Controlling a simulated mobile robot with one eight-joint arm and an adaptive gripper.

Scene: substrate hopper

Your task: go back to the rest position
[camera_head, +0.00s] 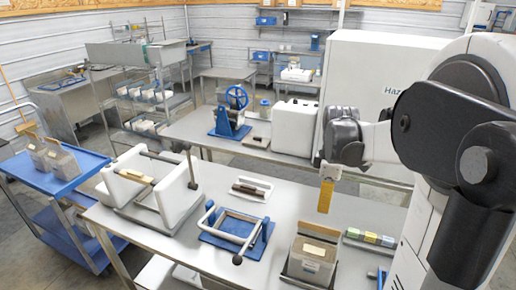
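My gripper (328,164) hangs from my arm at the right of centre, above the front metal table (190,244). Its dark body shows from the side, and its fingers are too small to make out. A narrow tan strip (325,197) shows directly below the fingertip area. I cannot tell whether the gripper holds it or it only lines up with it. A grey box (309,266) with a tan top stands on the table below and slightly left of my gripper, apart from it.
A blue frame with a pale bar handle (235,232) and a white-sided press (180,188) stand left on the table. A row of small coloured blocks (370,238) lies right of the box. A blue cart (52,172) stands far left. A large white cabinet (362,90) stands behind my gripper.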

